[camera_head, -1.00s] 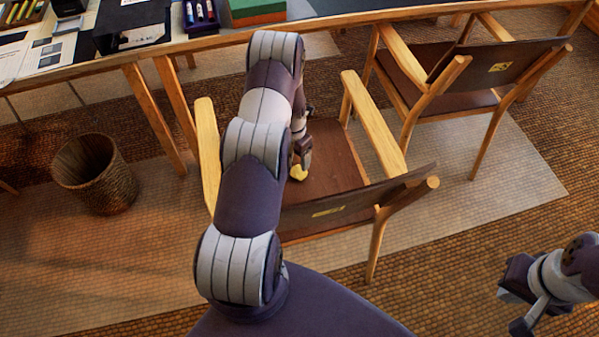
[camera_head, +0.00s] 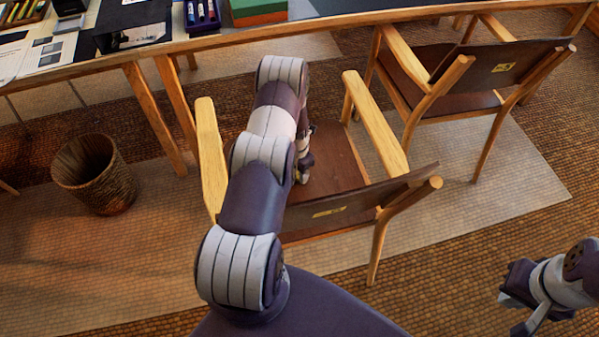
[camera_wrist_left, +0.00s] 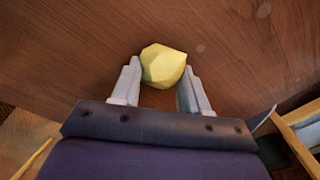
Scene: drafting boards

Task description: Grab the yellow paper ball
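The yellow paper ball (camera_wrist_left: 162,65) rests on the brown wooden seat of the near chair (camera_head: 335,162). In the left wrist view it lies at the tips of my left gripper (camera_wrist_left: 162,72), with one finger on each side. The fingers are apart; whether either touches the ball I cannot tell. In the head view my left arm reaches over the seat, and my left gripper (camera_head: 303,168) and arm hide nearly all of the ball. My right gripper (camera_head: 516,302) is at the lower right, away from the chair; its finger opening is unclear.
The near chair has wooden armrests (camera_head: 376,122) on both sides and a dark backrest (camera_head: 352,204) towards me. A second chair (camera_head: 470,75) stands to the right. A wicker basket (camera_head: 96,174) stands on the floor at left. A desk (camera_head: 215,44) with supplies runs behind.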

